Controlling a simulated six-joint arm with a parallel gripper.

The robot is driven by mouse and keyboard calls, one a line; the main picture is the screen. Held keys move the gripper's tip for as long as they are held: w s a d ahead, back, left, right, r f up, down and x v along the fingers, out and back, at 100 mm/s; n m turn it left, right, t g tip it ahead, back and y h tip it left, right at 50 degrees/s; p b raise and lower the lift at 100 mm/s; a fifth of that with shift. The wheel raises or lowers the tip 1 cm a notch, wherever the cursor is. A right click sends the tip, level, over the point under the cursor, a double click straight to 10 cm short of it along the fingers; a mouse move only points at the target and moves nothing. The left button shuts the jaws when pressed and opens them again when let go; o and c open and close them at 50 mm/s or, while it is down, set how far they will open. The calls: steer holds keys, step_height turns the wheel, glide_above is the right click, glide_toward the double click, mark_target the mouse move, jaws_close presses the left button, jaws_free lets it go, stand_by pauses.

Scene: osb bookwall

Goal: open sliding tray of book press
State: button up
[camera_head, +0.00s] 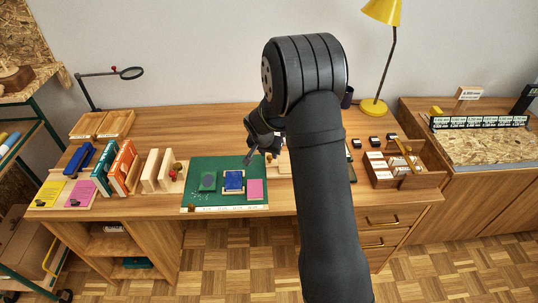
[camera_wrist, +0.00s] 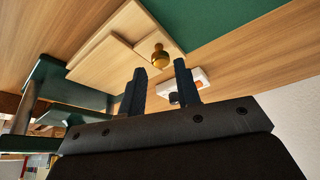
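The book press shows in the wrist view as dark green posts and bars (camera_wrist: 58,85) around a pale wooden tray (camera_wrist: 110,55). A round brass knob (camera_wrist: 160,56) stands on the tray's near end. My gripper (camera_wrist: 159,68) is open, with its two dark fingers apart and nothing between them. The knob appears just beyond the fingertips, in line with the gap; I cannot tell whether they touch. In the head view my gripper (camera_head: 261,156) is low over the bench, right of the green mat's back edge. My arm hides most of the press there.
The green cutting mat (camera_head: 225,197) holds small book pieces. Upright books (camera_head: 121,166) and a wooden bookend stand left. A wooden box of cards (camera_head: 405,170) and a yellow lamp (camera_head: 374,106) are right. A small white item (camera_wrist: 196,78) lies behind my fingers.

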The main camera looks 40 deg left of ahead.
steer(key=v, duration=1.5)
steer(key=shift+s+d, duration=0.1)
steer(key=x, duration=1.7)
steer(key=shift+f, duration=0.1)
steer(key=v, duration=1.6)
steer(key=shift+r, duration=0.35)
steer(key=shift+f, duration=0.1)
